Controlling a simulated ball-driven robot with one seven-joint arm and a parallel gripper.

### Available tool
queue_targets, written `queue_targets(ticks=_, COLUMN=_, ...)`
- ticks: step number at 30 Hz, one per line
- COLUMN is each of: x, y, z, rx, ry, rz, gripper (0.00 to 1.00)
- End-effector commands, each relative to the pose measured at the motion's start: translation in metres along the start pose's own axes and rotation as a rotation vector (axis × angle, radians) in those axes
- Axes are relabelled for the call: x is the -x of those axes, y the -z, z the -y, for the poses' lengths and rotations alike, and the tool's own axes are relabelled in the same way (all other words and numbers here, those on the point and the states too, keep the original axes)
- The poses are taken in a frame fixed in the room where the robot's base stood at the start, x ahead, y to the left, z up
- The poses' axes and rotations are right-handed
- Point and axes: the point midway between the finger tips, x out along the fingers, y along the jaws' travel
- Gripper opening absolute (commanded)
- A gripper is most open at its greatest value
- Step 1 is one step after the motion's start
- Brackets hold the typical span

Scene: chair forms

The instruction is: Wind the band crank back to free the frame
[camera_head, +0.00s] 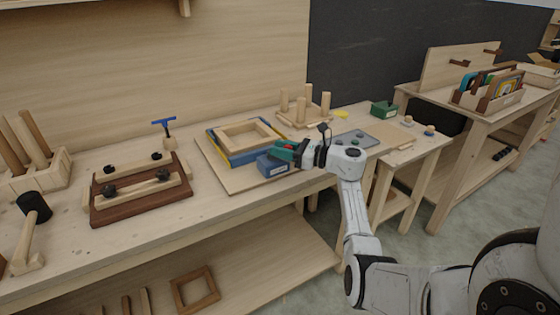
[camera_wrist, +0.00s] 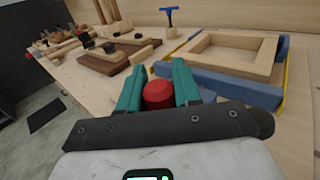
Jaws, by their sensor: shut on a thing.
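A square pale wooden frame (camera_head: 256,147) lies flat on a board (camera_head: 228,181) on the bench, with blue blocks and a yellow band around it. It also shows in the wrist view (camera_wrist: 225,66). A blue block-like housing (camera_head: 270,166) sits at the frame's near right corner. My gripper (camera_head: 287,151) is beside that corner, its teal fingers low over the board. In the wrist view the fingers (camera_wrist: 158,88) are shut on a red round knob (camera_wrist: 158,95), the crank's handle. The rest of the crank is hidden.
A dark wooden clamp jig (camera_head: 140,200) and a blue-handled tool (camera_head: 165,127) stand to the left. A pegged block (camera_head: 303,118) stands behind, and a grey tray (camera_head: 356,139) lies to the right. The bench's front strip is mostly clear.

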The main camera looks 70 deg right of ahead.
Motion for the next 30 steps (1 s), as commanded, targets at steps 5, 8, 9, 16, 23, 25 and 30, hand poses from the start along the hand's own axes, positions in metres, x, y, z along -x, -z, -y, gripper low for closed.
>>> queue_targets(ticks=5, x=-0.0004, y=0.0019, z=0.0034, rx=0.004, ry=-0.06, rz=0.003, gripper=0.0)
queue_targets(ticks=8, x=0.0002, y=0.0004, z=0.0042, rx=0.003, ry=-0.083, rz=0.002, gripper=0.0)
queue_targets(ticks=9, x=0.0006, y=0.0001, z=0.0042, rx=0.003, ry=-0.091, rz=0.001, gripper=0.0)
queue_targets(ticks=16, x=0.0009, y=-0.0019, z=0.004, rx=0.004, ry=-0.113, rz=-0.003, gripper=0.0)
queue_targets(ticks=23, x=0.0009, y=-0.0025, z=0.0036, rx=0.004, ry=-0.116, rz=-0.003, gripper=0.0)
queue_targets(ticks=25, x=0.0009, y=-0.0025, z=0.0036, rx=0.004, ry=-0.116, rz=-0.003, gripper=0.0)
queue_targets(ticks=30, x=0.0011, y=-0.0021, z=0.0036, rx=0.004, ry=-0.116, rz=-0.003, gripper=0.43)
